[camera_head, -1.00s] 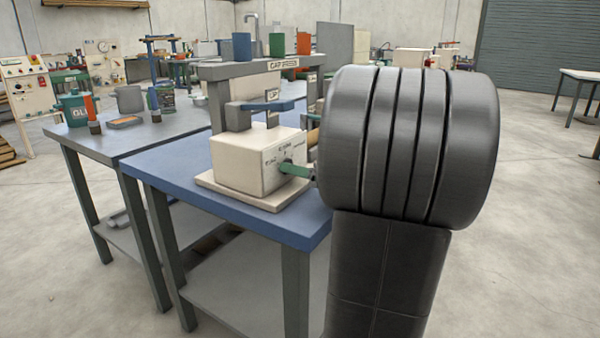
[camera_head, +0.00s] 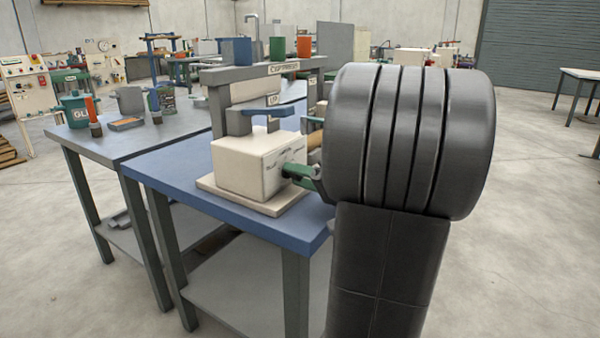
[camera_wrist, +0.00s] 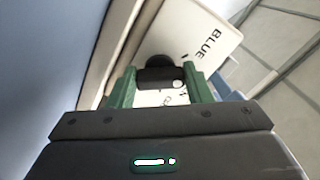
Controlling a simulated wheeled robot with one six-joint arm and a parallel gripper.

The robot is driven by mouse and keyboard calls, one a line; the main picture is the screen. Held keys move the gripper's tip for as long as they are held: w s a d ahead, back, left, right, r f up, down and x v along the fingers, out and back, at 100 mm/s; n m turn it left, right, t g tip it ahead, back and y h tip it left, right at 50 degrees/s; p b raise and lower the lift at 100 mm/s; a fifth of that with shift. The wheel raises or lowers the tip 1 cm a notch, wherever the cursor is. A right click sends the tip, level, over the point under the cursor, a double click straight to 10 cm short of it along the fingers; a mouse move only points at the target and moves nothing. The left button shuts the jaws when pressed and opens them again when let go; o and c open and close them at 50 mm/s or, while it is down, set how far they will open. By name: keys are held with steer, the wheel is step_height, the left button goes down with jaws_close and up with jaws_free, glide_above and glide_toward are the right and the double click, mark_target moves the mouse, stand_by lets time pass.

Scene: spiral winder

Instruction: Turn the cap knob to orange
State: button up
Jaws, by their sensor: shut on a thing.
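The cap press (camera_head: 250,162) has a cream box with a label-marked front face and stands on the blue table. The cap knob (camera_wrist: 160,78) is a dark knob on that face, and in the wrist view it sits between my two green fingers. My gripper (camera_wrist: 160,87) is shut on the knob. A small white mark shows at the knob's right side. The word BLUE is readable on the panel, up and right of the knob; other lettering is partly hidden by the fingers. In the head view, my gripper (camera_head: 293,174) is at the box's face and hides the knob.
Blue, green and orange cups (camera_head: 277,47) stand atop the press. A blue lever (camera_head: 268,109) sits above the box. The grey table (camera_head: 135,138) to the left holds a glue pot (camera_head: 75,108) and other items. Open floor lies to the right.

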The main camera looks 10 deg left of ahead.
steer(key=m+p, duration=0.2)
steer(key=m, duration=0.1)
steer(key=m+p, duration=0.1)
steer(key=shift+r+m, duration=0.25)
steer(key=shift+m, duration=0.15)
steer(key=m+p, duration=0.4)
steer(key=m, duration=0.1)
steer(key=shift+r, duration=0.2)
steer(key=m+p, duration=0.7)
steer(key=shift+m+p, duration=0.4)
steer(key=shift+f+m+p, duration=0.1)
steer(key=shift+m+p, duration=0.55)
steer(key=shift+m, duration=0.15)
steer(key=o, duration=1)
steer(key=shift+d, duration=0.15)
